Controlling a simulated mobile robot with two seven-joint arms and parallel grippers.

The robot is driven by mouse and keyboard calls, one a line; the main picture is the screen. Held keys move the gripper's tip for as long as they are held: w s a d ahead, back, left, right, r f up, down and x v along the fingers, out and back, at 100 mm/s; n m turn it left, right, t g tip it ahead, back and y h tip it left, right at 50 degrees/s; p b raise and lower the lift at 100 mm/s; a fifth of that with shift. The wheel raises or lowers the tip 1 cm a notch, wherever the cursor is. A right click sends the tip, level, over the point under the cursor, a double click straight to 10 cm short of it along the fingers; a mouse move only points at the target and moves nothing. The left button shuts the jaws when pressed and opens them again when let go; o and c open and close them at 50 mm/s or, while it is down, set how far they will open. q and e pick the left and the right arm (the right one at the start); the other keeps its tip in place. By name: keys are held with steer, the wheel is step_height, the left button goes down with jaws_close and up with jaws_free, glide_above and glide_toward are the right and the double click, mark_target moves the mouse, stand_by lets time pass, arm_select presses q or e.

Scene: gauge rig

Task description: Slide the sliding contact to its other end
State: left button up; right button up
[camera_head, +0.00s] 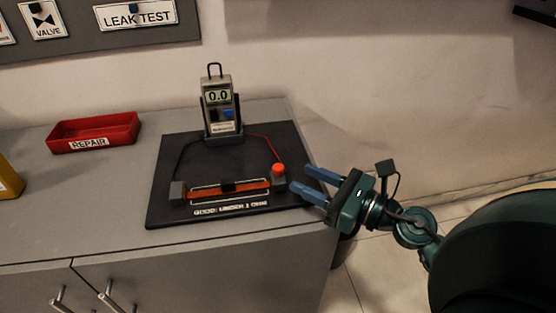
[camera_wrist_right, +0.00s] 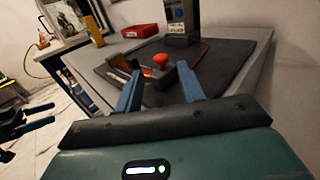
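The sliding contact, a grey block with a red knob (camera_head: 278,169), sits at the right end of an orange wound track (camera_head: 215,191) on a black board (camera_head: 170,160). The knob also shows in the wrist view (camera_wrist_right: 160,61). A digital meter (camera_head: 218,97) reading 0.0 stands behind the track. My right gripper (camera_head: 312,182) is open and empty, just right of the knob, its blue fingers pointing toward it and apart from it. In the wrist view the knob shows between and beyond its fingertips. My left gripper (camera_wrist_right: 40,112) shows at the wrist view's left edge, its fingers apart.
A red REPAIR tray (camera_head: 95,131) and a yellow object (camera_head: 8,178) stand on the grey cabinet top (camera_head: 90,200), left of the board. A red wire (camera_head: 262,141) runs from the meter toward the knob. The cabinet's right edge lies below my right gripper.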

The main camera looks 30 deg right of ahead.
mark_target(283, 169)
steer(key=p+x, duration=0.2)
steer(key=x, duration=0.5)
steer(key=shift+w+a+f, duration=0.1)
steer(key=shift+w+a, duration=0.05)
steer(key=shift+w, duration=0.1)
jaws_close()
